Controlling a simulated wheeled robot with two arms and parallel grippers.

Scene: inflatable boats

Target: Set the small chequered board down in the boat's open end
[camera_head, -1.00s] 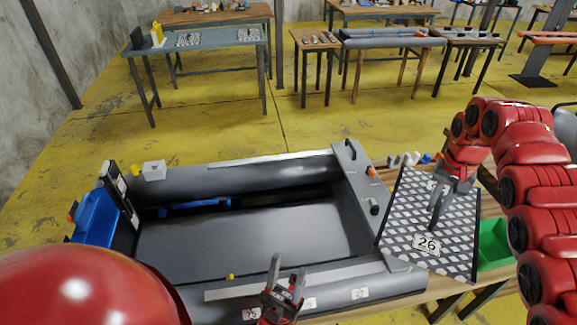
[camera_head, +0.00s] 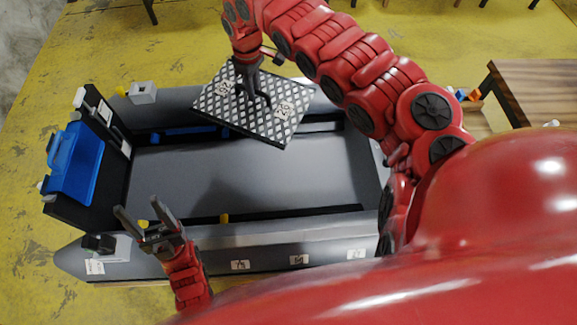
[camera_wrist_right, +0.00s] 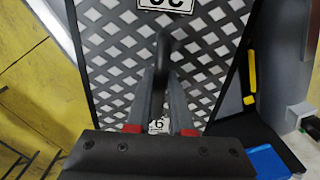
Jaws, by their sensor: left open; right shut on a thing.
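The small chequered board (camera_head: 278,122), black and white with number labels, hangs from my right gripper (camera_head: 252,82) over the far tube of the grey boat (camera_head: 250,175). The right gripper is shut on the board's dark handle, which also shows in the right wrist view (camera_wrist_right: 164,52). The board looks slightly tilted and hides part of the far tube. The boat's bare floor lies below and nearer. My left gripper (camera_head: 148,208) is open and empty, above the near tube at its left part. My right arm hides much of the boat's right end.
A blue box (camera_head: 75,165) is on the dark end panel (camera_head: 105,185) at the boat's left. A wooden table (camera_head: 535,90) stands at the right.

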